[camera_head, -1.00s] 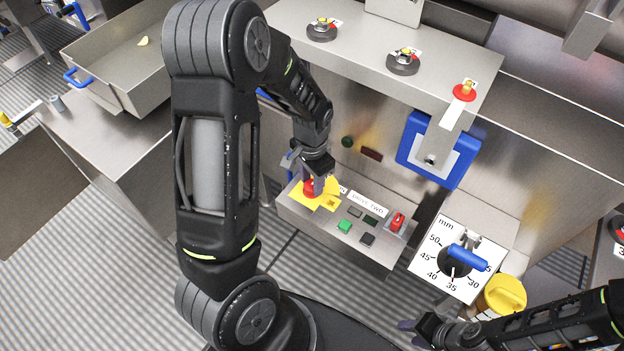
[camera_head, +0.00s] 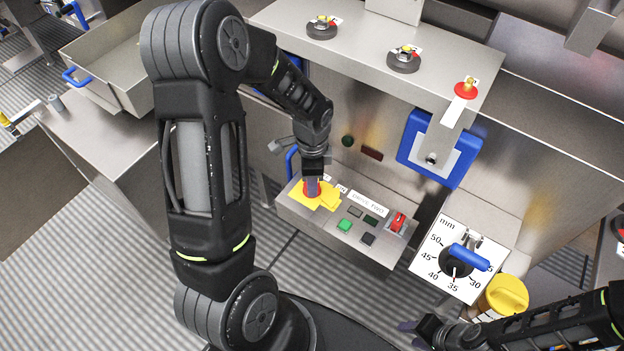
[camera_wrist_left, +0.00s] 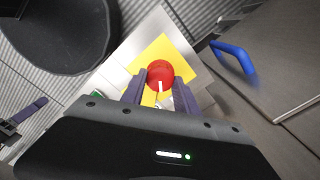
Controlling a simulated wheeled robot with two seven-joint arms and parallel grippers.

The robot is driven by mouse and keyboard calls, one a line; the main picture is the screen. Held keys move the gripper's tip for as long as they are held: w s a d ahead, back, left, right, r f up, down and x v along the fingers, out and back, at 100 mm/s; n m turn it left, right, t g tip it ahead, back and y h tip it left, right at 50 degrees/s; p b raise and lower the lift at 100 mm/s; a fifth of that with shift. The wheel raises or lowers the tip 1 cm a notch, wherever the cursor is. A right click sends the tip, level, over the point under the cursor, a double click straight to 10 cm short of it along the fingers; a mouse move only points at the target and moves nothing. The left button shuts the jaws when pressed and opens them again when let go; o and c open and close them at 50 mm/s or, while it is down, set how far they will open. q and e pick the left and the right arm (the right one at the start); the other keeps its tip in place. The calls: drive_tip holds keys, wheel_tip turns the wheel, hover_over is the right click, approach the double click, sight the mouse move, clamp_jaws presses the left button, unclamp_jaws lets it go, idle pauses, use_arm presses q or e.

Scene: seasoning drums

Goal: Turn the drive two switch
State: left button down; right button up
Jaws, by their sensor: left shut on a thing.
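The drive two panel (camera_head: 338,238) is a steel box with a label reading "DRIVE TWO". At its left end a red knob switch (camera_head: 312,187) sits on a yellow plate (camera_head: 328,203). My left gripper (camera_head: 312,188) comes down from above, its fingers on either side of the red switch. In the left wrist view the red switch (camera_wrist_left: 160,74) shows between the fingertips, over the yellow plate (camera_wrist_left: 178,52). The left gripper is shut on it. My right gripper (camera_head: 418,328) is at the lower right, away from the panel; its finger gap is unclear.
Green (camera_head: 345,225) and dark buttons and a red rocker switch (camera_head: 398,222) lie right of the gripper on the panel. A dial with a blue handle (camera_head: 470,257) and a yellow-lidded tub (camera_head: 505,295) stand further right. A blue handle (camera_wrist_left: 234,62) is near the left gripper.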

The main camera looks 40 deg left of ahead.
use_arm(q)
drive_tip(key=m, duration=0.4)
drive_tip(key=shift+m+p, duration=0.4)
drive_tip(key=c, duration=0.9)
unclamp_jaws()
wheel_tip(320, 180, up, 8)
drive_tip(key=shift+f, duration=0.1)
idle(0.3)
